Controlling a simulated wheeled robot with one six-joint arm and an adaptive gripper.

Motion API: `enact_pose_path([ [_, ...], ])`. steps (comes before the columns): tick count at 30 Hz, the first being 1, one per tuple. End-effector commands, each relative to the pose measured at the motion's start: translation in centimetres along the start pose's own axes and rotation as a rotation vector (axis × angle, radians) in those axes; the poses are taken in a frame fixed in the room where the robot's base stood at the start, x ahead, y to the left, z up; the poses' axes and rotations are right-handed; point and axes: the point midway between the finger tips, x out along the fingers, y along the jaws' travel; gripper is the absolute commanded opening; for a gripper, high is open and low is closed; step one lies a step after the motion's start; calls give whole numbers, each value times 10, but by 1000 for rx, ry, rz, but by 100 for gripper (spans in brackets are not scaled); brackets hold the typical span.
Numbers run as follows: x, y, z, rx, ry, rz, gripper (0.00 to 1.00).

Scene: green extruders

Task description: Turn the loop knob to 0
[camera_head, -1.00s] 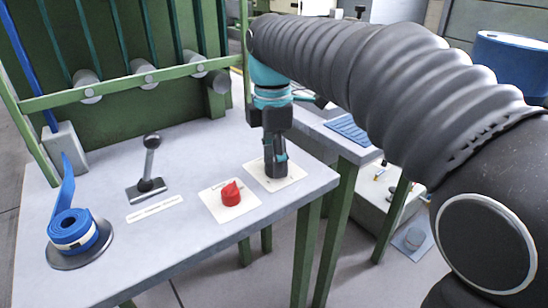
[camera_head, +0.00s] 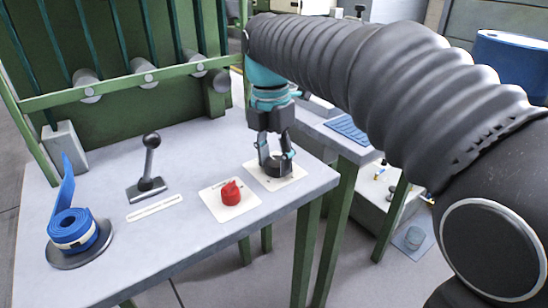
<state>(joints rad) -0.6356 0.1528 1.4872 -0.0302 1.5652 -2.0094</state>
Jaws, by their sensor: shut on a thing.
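A black round knob (camera_head: 277,166) sits on a white square plate (camera_head: 295,179) near the right end of the grey table. My gripper (camera_head: 276,163) points down over it, with one finger on each side, shut on the knob. The fingers hide part of the knob, and I cannot read its scale or setting. A red knob (camera_head: 231,194) sits on another white plate (camera_head: 215,208) to the left, apart from my gripper. The plate markings are too small to read.
A black ball-topped lever (camera_head: 149,165) and a blue strap roll (camera_head: 72,230) on a dark disc stand on the table's left. A green frame (camera_head: 130,78) with grey rollers stands behind. The table's right edge is close to my gripper. A blue drum (camera_head: 510,65) stands far right.

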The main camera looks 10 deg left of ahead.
Motion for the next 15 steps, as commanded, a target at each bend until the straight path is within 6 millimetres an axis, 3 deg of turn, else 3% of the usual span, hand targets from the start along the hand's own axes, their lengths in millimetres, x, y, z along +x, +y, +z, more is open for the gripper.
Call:
enact_pose_path([
  [9, 0, 1, 1, -2, -2, 2, 13],
  [10, 0, 1, 1, -2, -2, 2, 55],
  [12, 0, 1, 1, -1, -2, 1, 73],
  [15, 0, 1, 0, -1, -1, 1, 74],
])
